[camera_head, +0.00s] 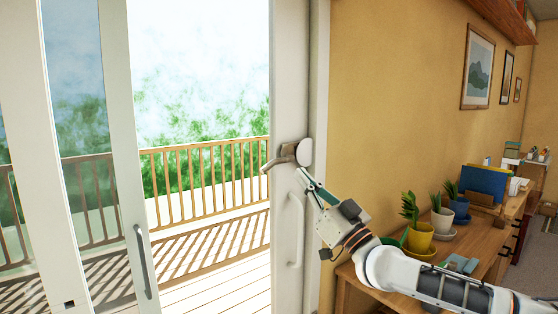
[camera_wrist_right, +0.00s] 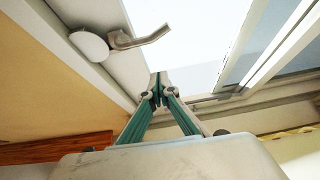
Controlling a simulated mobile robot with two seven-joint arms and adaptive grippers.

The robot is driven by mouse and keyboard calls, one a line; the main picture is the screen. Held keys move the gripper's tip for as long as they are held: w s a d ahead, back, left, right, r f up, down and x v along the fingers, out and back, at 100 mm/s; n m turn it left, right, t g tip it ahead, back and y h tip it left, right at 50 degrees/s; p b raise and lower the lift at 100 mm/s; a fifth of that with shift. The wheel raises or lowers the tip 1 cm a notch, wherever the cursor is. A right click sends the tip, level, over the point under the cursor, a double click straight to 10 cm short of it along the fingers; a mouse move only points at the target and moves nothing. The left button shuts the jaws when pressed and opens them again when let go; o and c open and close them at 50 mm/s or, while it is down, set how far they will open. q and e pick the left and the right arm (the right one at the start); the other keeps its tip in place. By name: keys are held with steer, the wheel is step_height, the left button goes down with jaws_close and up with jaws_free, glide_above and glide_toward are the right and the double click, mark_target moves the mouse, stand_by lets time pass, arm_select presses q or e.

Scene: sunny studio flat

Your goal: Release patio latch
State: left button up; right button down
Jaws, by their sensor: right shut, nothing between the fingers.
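The patio latch (camera_head: 285,156) is a grey metal lever with a round white cap, mounted on the white door post (camera_head: 289,80). Its lever points left and slightly down in the head view. In the wrist view the latch (camera_wrist_right: 136,38) is at the upper left, its lever reaching right. My right gripper (camera_head: 305,174) is just below the latch, with green fingers. In the wrist view its fingertips (camera_wrist_right: 158,84) are together, empty, and apart from the lever. The sliding glass door (camera_head: 122,150) stands to the left of a wide clear gap. My left gripper is not in view.
A white pull handle (camera_head: 296,230) is on the post below the latch. A grey handle (camera_head: 143,262) is on the sliding door. Right of my arm, a wooden desk (camera_head: 480,238) holds a yellow plant pot (camera_head: 419,238), other pots and a blue folder (camera_head: 484,182). A railed deck lies outside.

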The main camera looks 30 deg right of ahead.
mark_target(282, 160)
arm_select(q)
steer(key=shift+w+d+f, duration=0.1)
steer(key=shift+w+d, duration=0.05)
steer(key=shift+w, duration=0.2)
arm_select(e)
steer(key=shift+w+d+r+m+h, duration=0.35)
steer(key=shift+d+r+h, duration=0.2)
steer(key=shift+r, duration=0.25)
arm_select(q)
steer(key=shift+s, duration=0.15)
arm_select(e)
steer(key=d+p+x, duration=0.1)
steer(key=p+x, duration=0.1)
steer(key=x, duration=0.8)
steer(key=f, duration=0.1)
steer(key=f+b, duration=0.1)
steer(key=a+f, duration=0.1)
steer(key=f, duration=0.1)
steer(key=shift+w+a+b, duration=0.15)
steer(key=shift+w+b, duration=0.2)
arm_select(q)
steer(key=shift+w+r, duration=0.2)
arm_select(e)
steer(key=shift+r, duration=0.1)
